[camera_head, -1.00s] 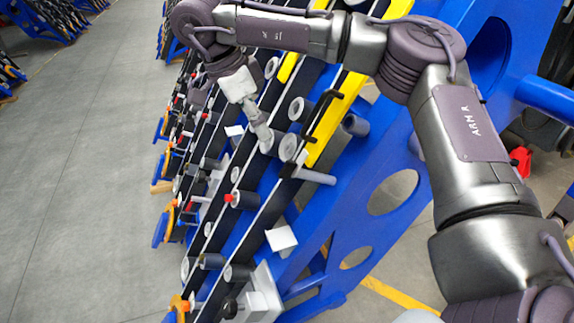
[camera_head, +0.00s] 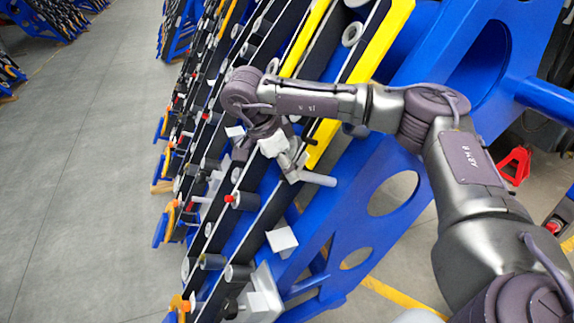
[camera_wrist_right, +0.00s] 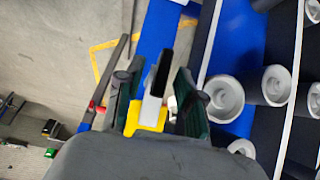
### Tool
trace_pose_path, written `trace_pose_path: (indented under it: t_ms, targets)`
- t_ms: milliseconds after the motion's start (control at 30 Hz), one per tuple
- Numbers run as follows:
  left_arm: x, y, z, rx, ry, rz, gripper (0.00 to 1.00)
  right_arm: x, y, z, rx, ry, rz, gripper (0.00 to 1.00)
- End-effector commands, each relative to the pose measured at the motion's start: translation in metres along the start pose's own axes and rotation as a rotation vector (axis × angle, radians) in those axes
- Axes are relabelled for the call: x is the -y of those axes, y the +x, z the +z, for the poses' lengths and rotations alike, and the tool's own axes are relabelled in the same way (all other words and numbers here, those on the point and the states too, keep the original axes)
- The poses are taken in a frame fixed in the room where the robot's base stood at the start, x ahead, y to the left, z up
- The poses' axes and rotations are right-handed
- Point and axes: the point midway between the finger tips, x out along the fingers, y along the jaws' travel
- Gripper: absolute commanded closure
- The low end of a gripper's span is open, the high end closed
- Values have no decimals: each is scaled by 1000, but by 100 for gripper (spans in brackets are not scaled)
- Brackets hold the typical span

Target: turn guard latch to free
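My right gripper (camera_head: 292,174) is at the lower end of the yellow guard bar (camera_head: 322,142), beside a grey peg (camera_head: 320,179). In the right wrist view, its two dark green fingers (camera_wrist_right: 158,100) stand apart. Between them shows a narrow white bar with a black end, probably the guard latch (camera_wrist_right: 152,108), in front of a yellow piece (camera_wrist_right: 147,118). I see gaps on both sides, and cannot tell whether a finger touches it. In the head view the gripper hides the latch. My left gripper is out of view.
Grey rollers (camera_wrist_right: 224,98) stand close to the right of the fingers in the wrist view. The blue chassis frame (camera_head: 345,205) slopes beside my right arm. A white plate (camera_head: 282,239) sits lower down. Open grey floor (camera_head: 80,180) lies to the left.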

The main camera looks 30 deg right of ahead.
Motion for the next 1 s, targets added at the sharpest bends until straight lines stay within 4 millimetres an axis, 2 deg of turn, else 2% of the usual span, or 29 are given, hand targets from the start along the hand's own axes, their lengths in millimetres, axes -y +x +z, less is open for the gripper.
trace_pose_path:
  t_ms: [233, 467, 767, 1000]
  targets:
    - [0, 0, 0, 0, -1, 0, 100, 0, 1, 0, 1, 0, 0, 62]
    - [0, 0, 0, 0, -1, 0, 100, 0, 1, 0, 1, 0, 0, 99]
    - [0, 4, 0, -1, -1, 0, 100, 0, 2, 1, 1, 14, -11, 100]
    - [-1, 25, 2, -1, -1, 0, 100, -1, 5, 2, 2, 95, -77, 100]
